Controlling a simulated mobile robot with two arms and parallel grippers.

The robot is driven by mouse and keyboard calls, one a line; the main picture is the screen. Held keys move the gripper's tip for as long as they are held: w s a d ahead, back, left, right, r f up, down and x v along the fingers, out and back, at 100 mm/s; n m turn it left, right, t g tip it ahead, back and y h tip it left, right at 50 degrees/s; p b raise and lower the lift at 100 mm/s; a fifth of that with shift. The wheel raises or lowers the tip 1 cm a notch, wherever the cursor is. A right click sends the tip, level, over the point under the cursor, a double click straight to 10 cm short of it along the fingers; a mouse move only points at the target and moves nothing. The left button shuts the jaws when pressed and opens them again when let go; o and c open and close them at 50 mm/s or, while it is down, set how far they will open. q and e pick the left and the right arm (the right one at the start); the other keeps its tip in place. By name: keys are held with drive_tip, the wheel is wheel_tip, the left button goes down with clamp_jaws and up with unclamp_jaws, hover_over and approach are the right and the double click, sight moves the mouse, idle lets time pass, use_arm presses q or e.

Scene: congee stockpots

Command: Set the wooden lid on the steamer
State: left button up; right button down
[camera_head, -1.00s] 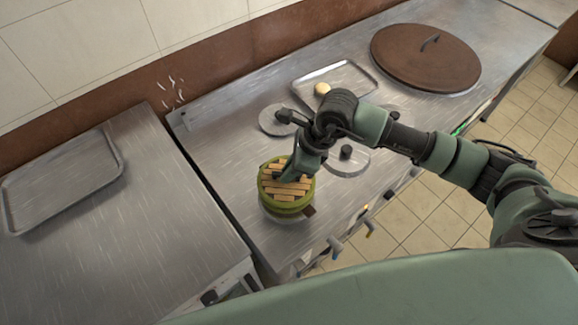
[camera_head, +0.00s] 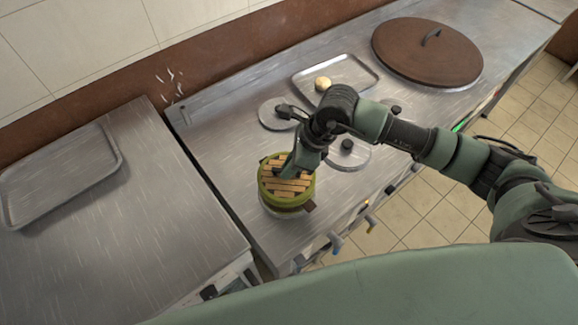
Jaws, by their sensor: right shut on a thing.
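The wooden lid (camera_head: 290,187) has pale slats inside a green rim. It sits on or right at the top of the small round steamer (camera_head: 289,212), near the front left of the steel counter. The lid looks nearly level and lined up with the steamer; any small gap between them is hard to see. My right gripper (camera_head: 282,172) reaches down to the far side of the lid's top and is shut on the lid. Its fingertips are partly hidden by my wrist. My left gripper is not in view.
Several round metal lids (camera_head: 277,115) lie behind my right arm. A metal tray (camera_head: 352,72) with a pale round item (camera_head: 323,84) and a large brown lid (camera_head: 405,62) stand farther back. An empty tray (camera_head: 108,178) lies on the left counter, across a narrow gap.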

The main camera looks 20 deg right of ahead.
idle(0.9)
drive_tip(key=shift+f+b, duration=0.6)
drive_tip(key=shift+b, duration=0.2)
drive_tip(key=c, duration=1.7)
unclamp_jaws()
drive_tip(key=shift+c, duration=0.2)
drive_tip(key=shift+r, duration=0.1)
drive_tip(key=shift+p+v, duration=1.55)
drive_tip(key=shift+v, duration=1.15)
drive_tip(key=p+v, duration=0.2)
drive_tip(key=v, duration=0.3)
drive_tip(key=shift+s+r, duration=0.1)
drive_tip(key=shift+r, duration=0.15)
